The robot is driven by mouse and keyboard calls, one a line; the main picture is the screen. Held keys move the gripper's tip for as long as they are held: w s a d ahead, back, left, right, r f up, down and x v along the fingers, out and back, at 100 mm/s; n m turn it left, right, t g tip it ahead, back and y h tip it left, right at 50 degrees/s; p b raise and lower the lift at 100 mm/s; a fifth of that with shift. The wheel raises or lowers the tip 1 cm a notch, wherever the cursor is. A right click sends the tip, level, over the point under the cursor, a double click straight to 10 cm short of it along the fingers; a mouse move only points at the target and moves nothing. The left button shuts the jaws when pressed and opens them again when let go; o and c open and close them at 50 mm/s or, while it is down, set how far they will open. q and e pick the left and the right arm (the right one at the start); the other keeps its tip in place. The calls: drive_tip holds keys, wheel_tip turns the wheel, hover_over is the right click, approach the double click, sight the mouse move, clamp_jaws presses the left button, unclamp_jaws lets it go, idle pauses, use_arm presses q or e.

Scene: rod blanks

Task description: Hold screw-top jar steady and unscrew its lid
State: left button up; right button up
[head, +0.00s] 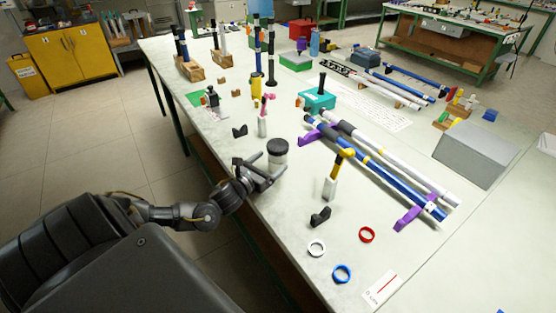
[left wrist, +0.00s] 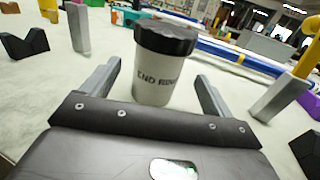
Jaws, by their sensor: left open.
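The screw-top jar (head: 277,161) stands upright on the white table near its left edge, with a pale body and a dark lid (head: 278,146) on top. In the left wrist view the jar (left wrist: 153,88) shows dark lettering, partly readable as "END", and its ribbed black lid (left wrist: 166,37) sits on it. My left gripper (head: 268,170) is open at the jar. In the left wrist view its two fingers (left wrist: 155,88) lie on either side of the jar's lower body, with gaps showing. My right gripper is not in view.
Blue and white rods (head: 390,178) lie on purple holders right of the jar. A yellow-topped white tool (head: 333,180) stands nearby. Black V-blocks (head: 320,216) and (head: 240,131), a red ring (head: 366,234) and a blue ring (head: 342,274) lie around. A grey box (head: 475,155) is farther right.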

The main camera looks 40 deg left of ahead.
sight(271, 159)
use_arm(q)
drive_tip(key=w, duration=0.4)
drive_tip(key=shift+w+a+r+p, duration=0.1)
drive_tip(key=shift+w+p, duration=0.25)
drive_tip(key=shift+p, duration=0.05)
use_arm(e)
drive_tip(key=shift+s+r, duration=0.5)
use_arm(q)
drive_tip(key=shift+s, duration=0.1)
drive_tip(key=c, duration=1.1)
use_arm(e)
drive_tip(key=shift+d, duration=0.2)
use_arm(q)
drive_tip(key=shift+r, duration=0.1)
